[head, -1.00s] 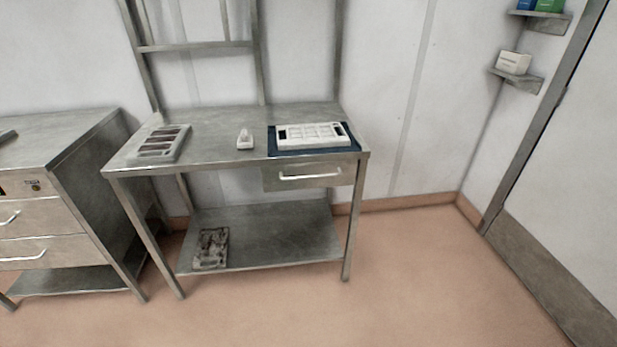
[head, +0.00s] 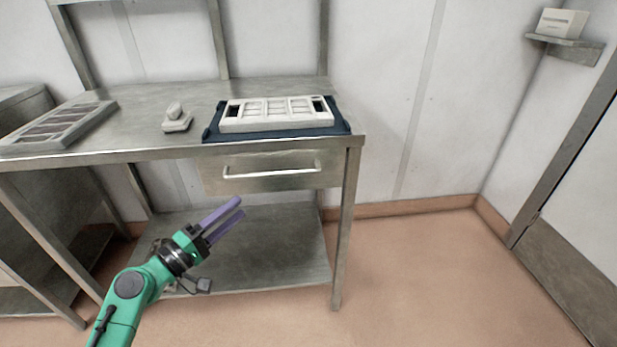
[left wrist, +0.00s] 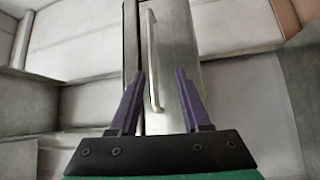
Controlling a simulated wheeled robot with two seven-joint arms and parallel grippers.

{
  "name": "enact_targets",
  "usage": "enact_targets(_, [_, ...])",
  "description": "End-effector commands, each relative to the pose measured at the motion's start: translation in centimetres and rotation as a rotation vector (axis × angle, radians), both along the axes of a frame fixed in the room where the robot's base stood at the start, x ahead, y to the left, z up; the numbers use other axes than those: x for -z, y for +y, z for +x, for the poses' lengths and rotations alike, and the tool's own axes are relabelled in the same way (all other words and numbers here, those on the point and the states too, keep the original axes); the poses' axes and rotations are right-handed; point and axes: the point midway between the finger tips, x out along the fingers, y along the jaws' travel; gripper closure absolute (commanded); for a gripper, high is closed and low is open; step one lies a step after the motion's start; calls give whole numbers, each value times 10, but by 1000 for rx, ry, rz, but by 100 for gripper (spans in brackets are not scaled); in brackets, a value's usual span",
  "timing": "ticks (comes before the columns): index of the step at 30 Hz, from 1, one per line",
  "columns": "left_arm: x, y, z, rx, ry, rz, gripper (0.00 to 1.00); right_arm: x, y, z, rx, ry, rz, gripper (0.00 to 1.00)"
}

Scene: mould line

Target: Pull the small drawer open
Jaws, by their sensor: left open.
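The small drawer (head: 285,182) is a grey metal box under the right part of the steel table's top. It looks shut. Its pale bar handle (head: 270,173) runs across the front. My left gripper (head: 232,208) has purple fingers and is in front of and below the drawer, apart from it. In the left wrist view the drawer front (left wrist: 178,60) and handle (left wrist: 152,62) stand upright in the picture. There the handle lies between the open fingers (left wrist: 160,80) in the picture, beyond the tips. My right gripper is not in view.
On the steel table (head: 145,125) are a slotted tray (head: 55,128), a small white object (head: 176,120) and a white mould (head: 278,116) on a blue mat (head: 213,132). A lower shelf (head: 290,255) lies beneath. Floor (head: 430,270) to the right is clear.

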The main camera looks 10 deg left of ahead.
Motion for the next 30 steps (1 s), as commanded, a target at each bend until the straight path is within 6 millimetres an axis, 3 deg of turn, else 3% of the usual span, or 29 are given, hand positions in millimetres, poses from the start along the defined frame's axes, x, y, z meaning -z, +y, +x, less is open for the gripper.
enact_targets(5, [-14,-12,14,12,-10,-12,53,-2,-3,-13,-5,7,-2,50])
enact_targets(13, [-24,-49,75,11,-11,-11,53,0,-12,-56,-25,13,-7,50])
enact_targets(18, [-25,-68,108,9,-10,-11,53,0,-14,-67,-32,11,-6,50])
enact_targets(23, [-25,-77,121,9,-9,-8,53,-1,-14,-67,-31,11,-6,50])
enact_targets(30, [-24,-77,122,9,-8,-7,53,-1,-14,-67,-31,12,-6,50])
